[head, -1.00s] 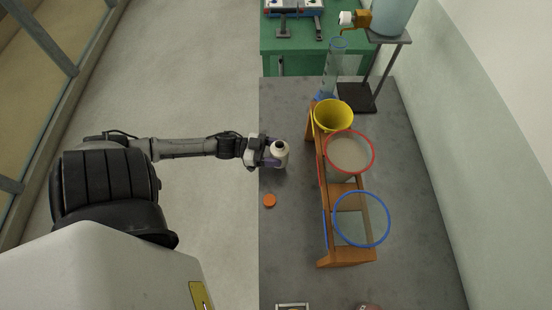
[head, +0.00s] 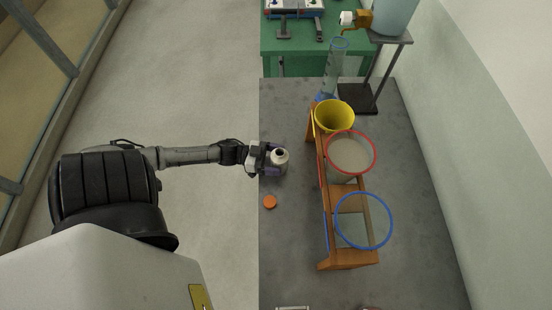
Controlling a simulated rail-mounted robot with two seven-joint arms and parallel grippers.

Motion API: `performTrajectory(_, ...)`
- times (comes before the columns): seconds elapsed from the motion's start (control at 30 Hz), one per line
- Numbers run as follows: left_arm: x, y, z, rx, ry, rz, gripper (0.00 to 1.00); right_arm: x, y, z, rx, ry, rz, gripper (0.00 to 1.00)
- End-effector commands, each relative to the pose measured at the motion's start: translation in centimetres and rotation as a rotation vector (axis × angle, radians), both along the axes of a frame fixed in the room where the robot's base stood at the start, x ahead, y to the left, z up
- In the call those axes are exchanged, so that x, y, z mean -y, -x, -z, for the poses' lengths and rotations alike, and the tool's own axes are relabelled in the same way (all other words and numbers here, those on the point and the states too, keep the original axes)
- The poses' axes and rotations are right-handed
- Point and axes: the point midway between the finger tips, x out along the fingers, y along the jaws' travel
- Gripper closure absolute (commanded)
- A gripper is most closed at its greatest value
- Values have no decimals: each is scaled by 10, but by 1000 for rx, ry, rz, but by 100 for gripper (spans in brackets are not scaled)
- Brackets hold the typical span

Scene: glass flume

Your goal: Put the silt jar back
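My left gripper (head: 271,160) reaches in from the left and is shut on the jar. Its fingers partly hide the jar's side. The jar looks about upright; whether its base touches the bench I cannot tell. An orange cap (head: 270,202) lies on the bench, nearer than the jar. My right gripper is not in view.
A wooden rack (head: 348,188) stands right of the jar, holding a yellow funnel (head: 333,118), a red-rimmed sieve (head: 351,153) and a blue-rimmed one (head: 363,222). A glass cylinder (head: 332,65) stands behind.

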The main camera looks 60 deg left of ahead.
Motion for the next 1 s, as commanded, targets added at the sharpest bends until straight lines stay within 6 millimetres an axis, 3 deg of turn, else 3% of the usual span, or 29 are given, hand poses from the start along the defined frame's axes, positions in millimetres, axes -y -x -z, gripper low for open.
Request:
performTrajectory(0.43,-3,5,-3,-2,0,0,14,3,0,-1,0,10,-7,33)
performTrajectory(1.0,-57,83,-2,-2,-2,0,14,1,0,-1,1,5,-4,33)
